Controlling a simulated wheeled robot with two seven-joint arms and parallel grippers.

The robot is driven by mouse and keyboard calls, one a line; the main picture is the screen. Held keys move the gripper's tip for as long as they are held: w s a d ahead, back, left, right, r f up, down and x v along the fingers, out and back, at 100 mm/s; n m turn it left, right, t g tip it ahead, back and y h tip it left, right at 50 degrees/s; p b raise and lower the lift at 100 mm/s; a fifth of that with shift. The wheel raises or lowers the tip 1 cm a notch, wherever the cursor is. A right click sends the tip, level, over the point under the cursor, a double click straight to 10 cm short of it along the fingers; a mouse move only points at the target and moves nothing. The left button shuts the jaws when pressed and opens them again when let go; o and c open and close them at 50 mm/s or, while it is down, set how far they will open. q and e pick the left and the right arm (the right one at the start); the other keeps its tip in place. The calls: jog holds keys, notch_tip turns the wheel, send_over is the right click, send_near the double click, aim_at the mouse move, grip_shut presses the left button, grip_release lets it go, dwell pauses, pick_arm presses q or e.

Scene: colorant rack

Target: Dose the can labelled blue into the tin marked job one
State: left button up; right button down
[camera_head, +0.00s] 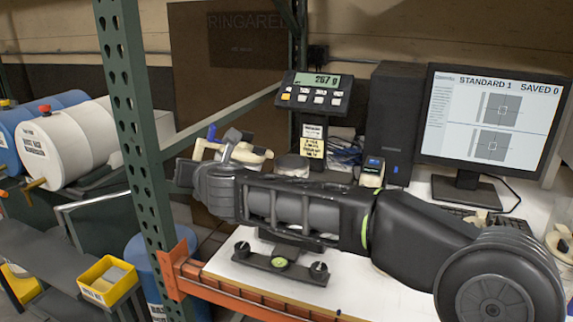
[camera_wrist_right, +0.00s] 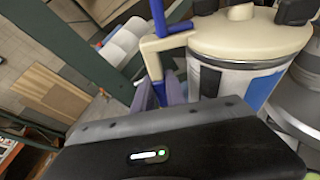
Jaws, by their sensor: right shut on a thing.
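My right gripper (camera_head: 184,173) is at the left end of my arm, which reaches across from the right. It is shut on a cream-lidded can with a blue lever (camera_head: 212,132), mostly hidden behind my wrist. In the right wrist view the can (camera_wrist_right: 236,75) has a silver body, a white label and a blue patch (camera_wrist_right: 259,92); no wording is readable. Its cream and blue handle (camera_wrist_right: 165,43) is beside the gripper; the exact grip point is hidden. A pale tin (camera_head: 292,166) stands behind my arm; its marking cannot be read. My left gripper is not in view.
A scale display (camera_head: 320,80) reads 267 g. A monitor (camera_head: 493,125) stands at the right. A green rack post (camera_head: 137,125) rises left of my gripper. Drums (camera_head: 70,143) lie at the left, above a yellow bin (camera_head: 107,281).

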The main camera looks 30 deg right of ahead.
notch_tip(320, 180, down, 6)
jog(key=a+n+h+b, duration=0.1)
jog(key=a+n+b, duration=0.1)
jog(key=n+b, duration=0.1)
jog(key=shift+w+a+h, duration=0.2)
jog(key=shift+a+h, duration=0.05)
jog(key=shift+h, duration=0.05)
jog(key=shift+r, duration=0.1)
dwell(0.4)
notch_tip(320, 180, up, 5)
jog(key=p, duration=0.4)
dwell(2.3)
